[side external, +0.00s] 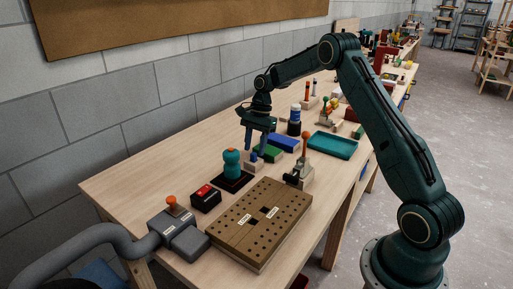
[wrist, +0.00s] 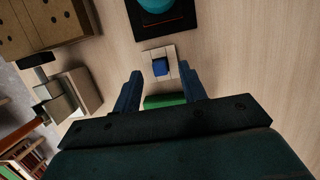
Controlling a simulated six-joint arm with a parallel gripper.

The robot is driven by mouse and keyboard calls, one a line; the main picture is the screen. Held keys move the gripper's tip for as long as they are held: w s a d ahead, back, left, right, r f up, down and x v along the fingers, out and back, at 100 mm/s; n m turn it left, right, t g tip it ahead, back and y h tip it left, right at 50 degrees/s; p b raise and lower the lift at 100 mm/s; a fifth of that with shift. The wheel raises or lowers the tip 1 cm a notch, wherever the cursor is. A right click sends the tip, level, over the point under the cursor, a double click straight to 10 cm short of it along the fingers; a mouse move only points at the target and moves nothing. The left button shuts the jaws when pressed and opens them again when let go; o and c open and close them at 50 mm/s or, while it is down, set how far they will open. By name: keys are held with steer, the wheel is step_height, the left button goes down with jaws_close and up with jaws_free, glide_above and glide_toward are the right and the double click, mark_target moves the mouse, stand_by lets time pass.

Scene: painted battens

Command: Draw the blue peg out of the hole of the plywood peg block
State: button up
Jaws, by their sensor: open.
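The plywood peg block (wrist: 158,50) is small and pale in the wrist view, with the blue peg (wrist: 161,67) showing in its middle. In the side view the peg block (side external: 254,166) stands on the bench below my gripper (side external: 256,150), and the blue peg's top is small and partly hidden by the fingers. My gripper is open. In the wrist view its two dark blue fingers lie on either side of the peg, with a gap to it on both sides. I cannot tell how far the fingertips are above the block.
A green block (wrist: 165,101) and a blue block (side external: 283,142) lie close by. A teal knobbed piece (side external: 232,164) on a black base, a toggle clamp (side external: 300,176), a drilled wooden board (side external: 260,220) and a teal tray (side external: 331,146) surround the spot.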

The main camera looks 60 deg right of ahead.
steer(key=shift+x, duration=0.9)
jaws_close()
steer(key=c, duration=0.7)
jaws_free()
jaws_close()
steer(key=shift+r, duration=0.3)
steer(key=shift+r, duration=0.7)
steer(key=shift+r, duration=0.35)
